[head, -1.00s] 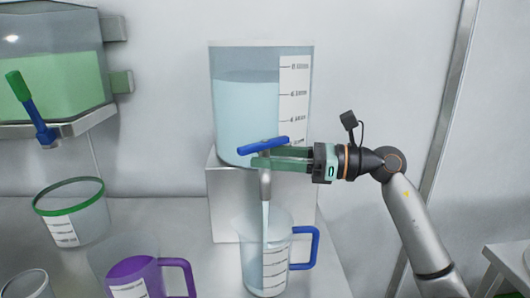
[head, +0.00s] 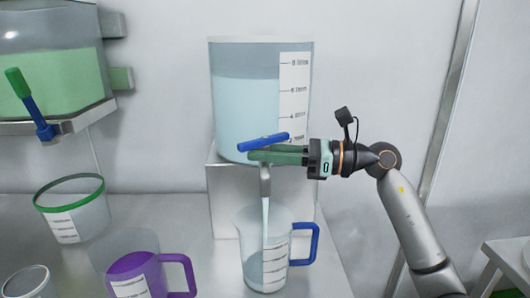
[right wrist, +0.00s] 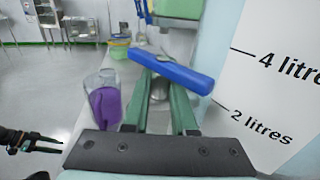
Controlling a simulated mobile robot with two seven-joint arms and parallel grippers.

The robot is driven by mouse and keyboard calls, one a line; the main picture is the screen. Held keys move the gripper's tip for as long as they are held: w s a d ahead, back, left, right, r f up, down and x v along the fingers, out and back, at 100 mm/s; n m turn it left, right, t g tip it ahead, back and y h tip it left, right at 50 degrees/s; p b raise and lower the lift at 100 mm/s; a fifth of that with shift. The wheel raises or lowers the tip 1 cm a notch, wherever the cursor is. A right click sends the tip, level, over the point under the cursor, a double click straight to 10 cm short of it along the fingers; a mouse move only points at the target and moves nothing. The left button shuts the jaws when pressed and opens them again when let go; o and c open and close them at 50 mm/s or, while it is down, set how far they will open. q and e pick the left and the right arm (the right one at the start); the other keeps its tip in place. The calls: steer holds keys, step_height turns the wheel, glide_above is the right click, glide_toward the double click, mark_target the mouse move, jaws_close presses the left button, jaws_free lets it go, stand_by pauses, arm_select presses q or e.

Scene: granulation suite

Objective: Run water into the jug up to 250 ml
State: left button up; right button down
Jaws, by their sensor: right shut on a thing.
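The clear jug (head: 257,265) with a blue handle and a marked scale stands upright under the tap spout (head: 265,182). A pale stream runs from the spout into it. Bluish water shows in its lower part; the scale figures are too small to read. The blue tap lever (head: 263,142) is at the front of a large water tank (head: 250,60). My right gripper (head: 262,155) is shut at the lever, with its green fingers just below the blue bar. The right wrist view shows the blue lever (right wrist: 172,70) across the fingers.
A second tank (head: 60,85) with green liquid and its own tap (head: 32,105) hangs at the left. A green-rimmed beaker (head: 75,225), a purple-handled jug (head: 135,275) and a small clear vessel (head: 25,283) stand left of the jug. A metal stand (head: 225,205) is behind it.

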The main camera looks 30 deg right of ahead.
stand_by(0.3)
steer(key=shift+m+t+h, duration=0.3)
steer(key=shift+h, duration=0.1)
steer(key=shift+m+t+h, duration=0.8)
steer(key=shift+h, duration=0.1)
steer(key=m+t+h+p, duration=0.1)
steer(key=m+h+p, duration=0.1)
steer(key=h+p, duration=0.1)
steer(key=shift+a+r+t, duration=0.1)
steer(key=shift+r+t, duration=0.05)
steer(key=shift+t, duration=0.25)
steer(key=shift+m+h+p, duration=0.35)
steer(key=shift+m+h, duration=0.35)
steer(key=shift+h, duration=0.1)
steer(key=shift+m+t+h, duration=0.3)
steer(key=shift+t+h, duration=0.1)
steer(key=shift+h, duration=0.2)
steer(key=shift+p, duration=0.35)
steer(key=shift+f+h, duration=0.2)
steer(key=shift+h, duration=0.1)
